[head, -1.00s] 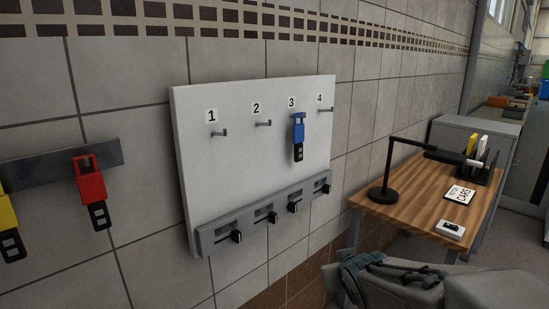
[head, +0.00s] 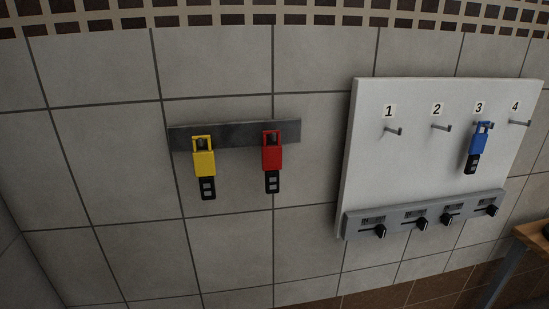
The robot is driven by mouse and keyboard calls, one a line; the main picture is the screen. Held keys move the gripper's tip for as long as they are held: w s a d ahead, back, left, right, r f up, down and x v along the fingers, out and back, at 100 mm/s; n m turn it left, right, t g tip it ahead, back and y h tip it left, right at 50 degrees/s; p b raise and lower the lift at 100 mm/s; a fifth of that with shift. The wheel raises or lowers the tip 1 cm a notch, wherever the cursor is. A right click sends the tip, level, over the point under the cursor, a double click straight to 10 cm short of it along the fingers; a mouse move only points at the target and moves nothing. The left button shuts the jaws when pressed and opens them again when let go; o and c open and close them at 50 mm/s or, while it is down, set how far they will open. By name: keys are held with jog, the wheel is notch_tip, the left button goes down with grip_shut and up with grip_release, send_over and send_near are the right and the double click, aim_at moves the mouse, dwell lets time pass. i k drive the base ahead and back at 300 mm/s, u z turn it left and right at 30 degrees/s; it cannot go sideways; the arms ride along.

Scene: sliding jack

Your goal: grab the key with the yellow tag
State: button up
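The key with the yellow tag (head: 204,163) hangs in the head view on a dark wall strip (head: 237,140), left of the middle. Its tag is yellow with a dark top opening, and a black key part hangs below it. The key with the red tag (head: 272,156) hangs on the same strip, to its right and apart from it. My gripper is not in view.
A white board (head: 415,160) with numbered hooks 1 to 4 is on the wall at the right. A blue-tagged key (head: 479,139) hangs on hook 3. A grey strip with black levers (head: 430,213) runs below. A wooden desk corner (head: 537,238) shows at right.

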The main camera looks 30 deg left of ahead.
aim_at(204, 160)
jog(key=u, duration=2.1)
jog(key=k, duration=0.3)
jog(key=z, duration=0.3)
jog(key=i, duration=0.7)
jog(key=u, duration=0.35)
